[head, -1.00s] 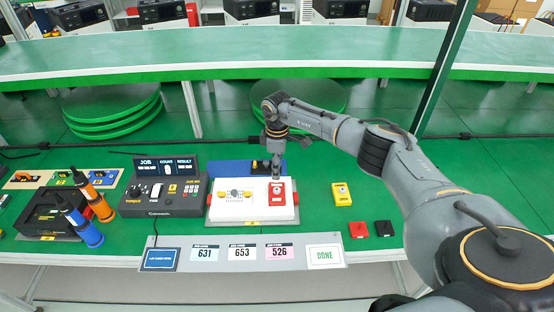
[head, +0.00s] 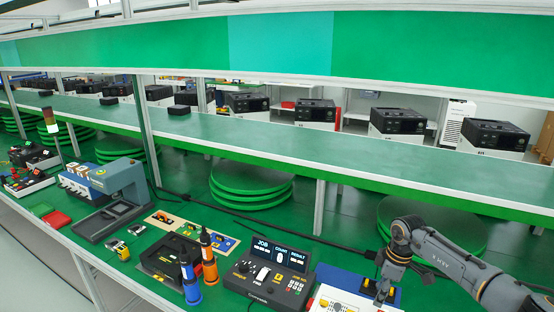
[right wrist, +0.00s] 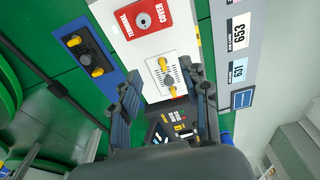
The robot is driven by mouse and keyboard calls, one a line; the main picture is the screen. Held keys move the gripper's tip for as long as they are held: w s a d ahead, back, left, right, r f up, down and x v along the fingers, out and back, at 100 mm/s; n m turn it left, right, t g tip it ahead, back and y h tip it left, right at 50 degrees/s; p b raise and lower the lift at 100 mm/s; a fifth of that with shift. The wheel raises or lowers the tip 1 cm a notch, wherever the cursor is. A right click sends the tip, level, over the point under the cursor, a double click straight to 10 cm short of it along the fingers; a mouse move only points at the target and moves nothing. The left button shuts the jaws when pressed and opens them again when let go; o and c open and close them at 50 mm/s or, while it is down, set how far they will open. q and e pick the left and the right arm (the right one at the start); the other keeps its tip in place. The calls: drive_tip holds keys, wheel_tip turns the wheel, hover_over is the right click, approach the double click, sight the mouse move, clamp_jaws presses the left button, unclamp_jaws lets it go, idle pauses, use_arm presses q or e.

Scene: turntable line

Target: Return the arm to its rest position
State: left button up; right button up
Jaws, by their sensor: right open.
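My right arm (head: 455,264) reaches in from the right in the head view. Its gripper (head: 383,290) points down near the blue holder (head: 340,277) and the white unit (head: 332,302), which the lower picture edge cuts off. In the right wrist view the gripper (right wrist: 165,98) is open, with nothing between its fingers. The white unit (right wrist: 188,42) shows beyond the fingers with a red terminal cover (right wrist: 142,20) on it. The blue holder (right wrist: 88,52) lies to its left. My left arm and gripper are not in view.
A control console (head: 265,277) stands left of the white unit. An orange bottle (head: 208,262) and a blue bottle (head: 190,282) stand beside a black fixture (head: 165,258). A grey press (head: 118,185) is further left. A raised green line (head: 300,150) runs behind with several black machines.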

drive_tip(key=s+a+n+t+y, duration=0.1)
drive_tip(key=a+n+t+y, duration=0.55)
drive_tip(key=a, duration=1.85)
drive_tip(key=s+a+r+m+t+y, duration=0.1)
drive_tip(key=a+r+m+y, duration=0.2)
drive_tip(key=a+r+y, duration=0.4)
drive_tip(key=s+d+r+m+t+h, duration=0.2)
drive_tip(key=d+r+m+t+h, duration=0.3)
drive_tip(key=d+m+t+h, duration=0.45)
drive_tip(key=s+d+f+m+g+h, duration=0.3)
drive_tip(key=s+d+f+m+h, duration=0.2)
drive_tip(key=s+d+f, duration=0.15)
drive_tip(key=s+d+f+n+g, duration=0.1)
drive_tip(key=s+f+g, duration=0.25)
drive_tip(key=s, duration=0.45)
drive_tip(key=s+d+f+g, duration=0.1)
drive_tip(key=s+f+g, duration=0.25)
drive_tip(key=s, duration=0.45)
drive_tip(key=s+d+f+n+g, duration=0.15)
drive_tip(key=s+g, duration=0.25)
drive_tip(key=s, duration=0.5)
wheel_tip(320, 180, down, 31)
drive_tip(key=s+g+b, duration=0.1)
drive_tip(key=s+b, duration=0.1)
drive_tip(key=s+d+f+g+b, duration=0.1)
drive_tip(key=s+d+f+b, duration=0.1)
drive_tip(key=s+f, duration=1.4)
drive_tip(key=shift+g, duration=0.3)
